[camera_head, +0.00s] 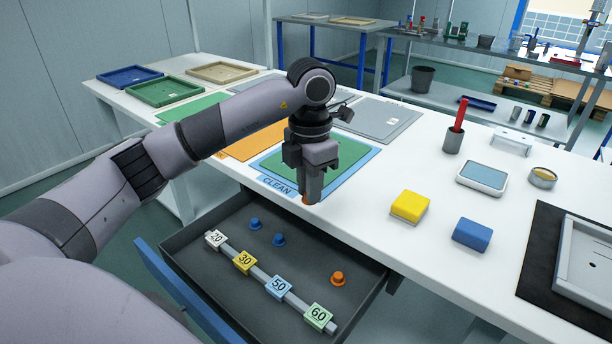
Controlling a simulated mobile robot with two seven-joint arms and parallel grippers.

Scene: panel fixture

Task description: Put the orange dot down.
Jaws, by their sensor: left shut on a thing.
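My left gripper (312,194) points down, shut on an orange dot (308,201). Only a little of the dot shows between and below the fingertips. The gripper is at the front edge of the white table, by the right end of the blue strip marked CLEAN (276,187). I cannot tell whether the dot touches the table. Another orange peg-like piece (338,279) stands in the open drawer (215,272). My right gripper is not in view.
The drawer also holds two blue pegs (255,223) and a rail with blocks numbered 20, 30, 50 and 60. A green mat (343,158) is behind the gripper. A yellow block (409,206) and a blue block (472,233) stand to the right, with clear table before them.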

